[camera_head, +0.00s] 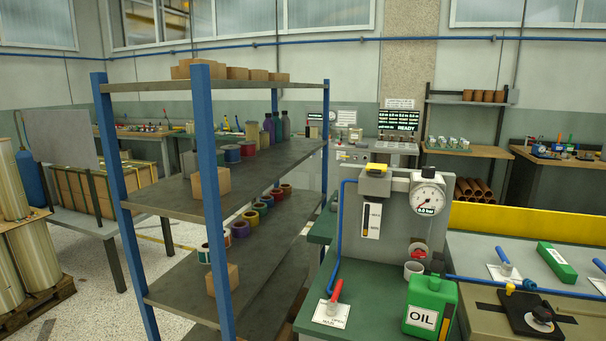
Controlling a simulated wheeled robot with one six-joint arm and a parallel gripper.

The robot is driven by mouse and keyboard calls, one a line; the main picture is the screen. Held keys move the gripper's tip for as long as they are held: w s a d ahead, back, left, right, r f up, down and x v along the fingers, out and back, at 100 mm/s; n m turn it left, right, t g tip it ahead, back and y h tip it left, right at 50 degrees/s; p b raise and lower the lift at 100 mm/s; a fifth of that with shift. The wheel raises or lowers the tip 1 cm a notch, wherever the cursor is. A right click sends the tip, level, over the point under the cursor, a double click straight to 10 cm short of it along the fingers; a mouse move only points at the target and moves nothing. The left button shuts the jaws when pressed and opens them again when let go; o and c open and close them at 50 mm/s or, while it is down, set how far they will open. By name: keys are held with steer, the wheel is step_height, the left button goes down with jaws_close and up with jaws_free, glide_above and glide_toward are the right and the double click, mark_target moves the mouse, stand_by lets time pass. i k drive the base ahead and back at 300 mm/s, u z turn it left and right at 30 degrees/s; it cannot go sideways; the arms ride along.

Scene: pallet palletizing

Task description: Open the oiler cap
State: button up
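A green can marked OIL (430,305) stands upright on the green bench top, in front of the panel. My gripper is not in view.
A round gauge (427,199) reading 0.0 bar is beside the yellow block. A red-handled lever (334,297) and blue pipe are on the bench (365,325). A blue-post shelf (211,190) with boxes and rolls stands left. Another bench with levers is right.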

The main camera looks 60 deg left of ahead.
mark_target(373, 168)
steer(key=u, duration=1)
steer(key=i, duration=1)
